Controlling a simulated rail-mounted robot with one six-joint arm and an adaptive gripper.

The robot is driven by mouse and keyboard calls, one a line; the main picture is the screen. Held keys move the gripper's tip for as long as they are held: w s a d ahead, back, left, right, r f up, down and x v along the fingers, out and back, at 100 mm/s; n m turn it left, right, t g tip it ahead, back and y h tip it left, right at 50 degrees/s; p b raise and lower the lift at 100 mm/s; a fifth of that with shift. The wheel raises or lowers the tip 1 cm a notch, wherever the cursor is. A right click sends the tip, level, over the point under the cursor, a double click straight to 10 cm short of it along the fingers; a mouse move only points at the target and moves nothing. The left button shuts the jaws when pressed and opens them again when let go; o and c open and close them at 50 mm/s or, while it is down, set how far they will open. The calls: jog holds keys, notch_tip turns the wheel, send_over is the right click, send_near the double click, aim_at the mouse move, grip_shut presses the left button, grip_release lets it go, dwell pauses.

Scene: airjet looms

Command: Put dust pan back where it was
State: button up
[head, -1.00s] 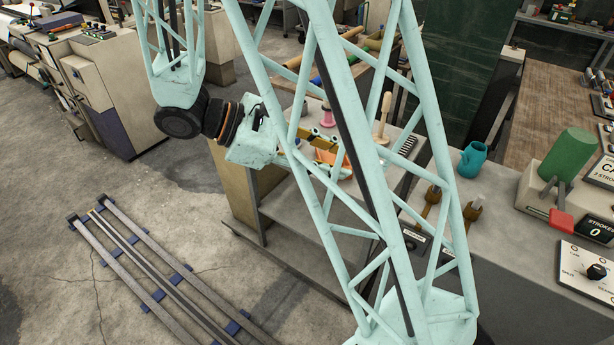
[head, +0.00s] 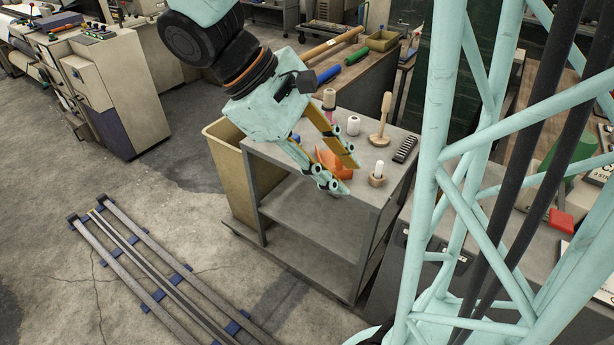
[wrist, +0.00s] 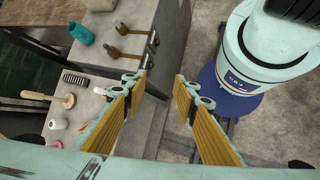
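An orange object (head: 330,161), which looks like the dust pan, lies on the top of a grey cart (head: 283,157). Whether a finger touches the orange object cannot be told.
A teal jug (wrist: 81,34) is nearby. Rails (head: 165,270) lie on the floor.

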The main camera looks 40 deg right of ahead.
jog(key=s+a+r+m+t+y, duration=0.4)
jog(key=s+a+r+t+y, duration=0.2)
jog(key=a+r, duration=0.4)
jog(key=shift+s+a+t, duration=0.55)
jog(key=shift+a+t, duration=0.45)
jog(key=shift+a, duration=0.4)
dwell(0.9)
